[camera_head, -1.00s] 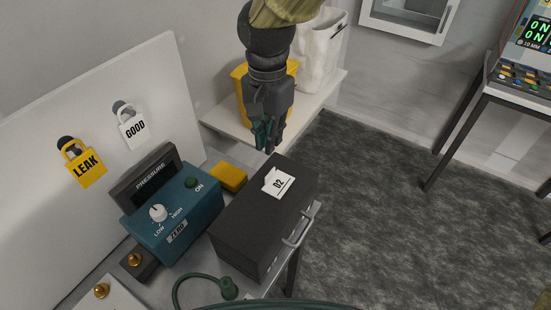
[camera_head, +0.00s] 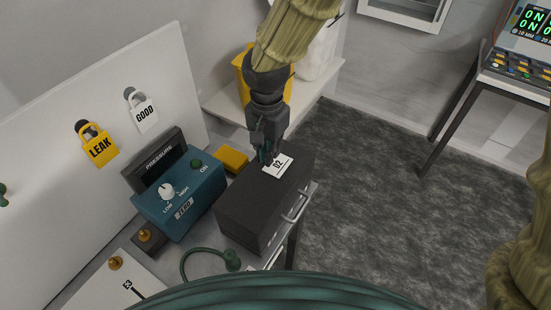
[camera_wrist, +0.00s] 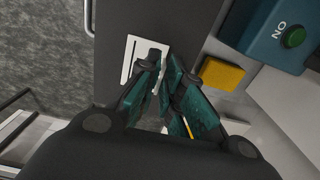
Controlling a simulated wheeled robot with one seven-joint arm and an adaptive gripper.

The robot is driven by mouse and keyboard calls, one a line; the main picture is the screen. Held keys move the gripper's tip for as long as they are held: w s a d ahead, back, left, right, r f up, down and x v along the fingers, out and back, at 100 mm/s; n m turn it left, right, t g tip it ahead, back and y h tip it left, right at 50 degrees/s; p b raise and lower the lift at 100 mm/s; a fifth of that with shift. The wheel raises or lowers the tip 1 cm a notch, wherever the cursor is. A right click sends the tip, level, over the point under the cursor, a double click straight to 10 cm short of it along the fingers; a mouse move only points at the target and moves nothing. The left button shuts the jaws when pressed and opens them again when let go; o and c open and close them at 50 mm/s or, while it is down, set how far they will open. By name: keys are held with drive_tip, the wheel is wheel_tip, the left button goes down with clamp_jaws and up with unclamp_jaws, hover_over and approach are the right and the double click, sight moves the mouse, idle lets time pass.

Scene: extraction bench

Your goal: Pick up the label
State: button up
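The white label marked "02" (camera_head: 278,165) lies on top of the black box (camera_head: 262,196). My gripper (camera_head: 266,155) points down at the label's far left edge in the head view. In the wrist view the label (camera_wrist: 131,62) shows left of the teal fingertips (camera_wrist: 160,68), partly covered by them. The fingertips are close together with at most a narrow gap. I cannot tell whether any edge of the label is between them. The label appears to rest on the box.
A teal pressure unit (camera_head: 181,204) and a yellow block (camera_head: 231,160) stand left of the box. A handle (camera_head: 296,205) juts from its right side. Yellow LEAK (camera_head: 101,150) and white GOOD (camera_head: 145,114) tags hang on the board. A yellow bin (camera_head: 242,82) stands behind.

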drive_tip(key=shift+w+f, duration=0.25)
drive_tip(key=shift+f, duration=0.2)
drive_tip(key=shift+w+f, duration=0.2)
drive_tip(key=shift+f, duration=0.25)
drive_tip(key=shift+s, duration=0.35)
drive_tip(key=shift+w+f, duration=0.1)
drive_tip(key=shift+w, duration=0.05)
clamp_jaws()
